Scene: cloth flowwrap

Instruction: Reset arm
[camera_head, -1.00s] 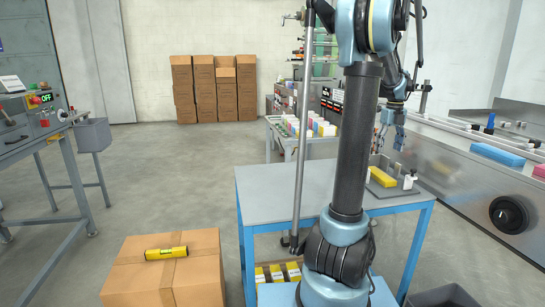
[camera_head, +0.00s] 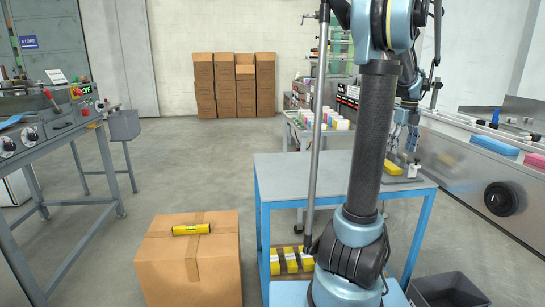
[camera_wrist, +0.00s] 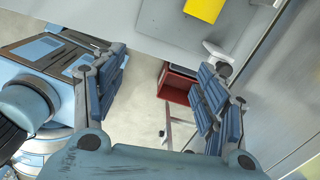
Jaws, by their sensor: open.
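My arm stands at the right of the head view, bent over the blue table. My gripper (camera_head: 404,136) is small there, beside the conveyor machine and above the table's right end. In the wrist view, my gripper (camera_wrist: 160,90) has its two blue-padded fingers wide apart with nothing between them. A yellow block (camera_wrist: 204,9) lies beyond the fingertips at the top of the wrist view. It also shows on a grey fixture at the table's right edge (camera_head: 393,168). The gripper does not touch it.
A blue-framed table (camera_head: 300,178) stands in front. A conveyor machine (camera_head: 465,165) runs along the right. A grey bin (camera_head: 448,291) sits at lower right. Floor at left centre is clear.

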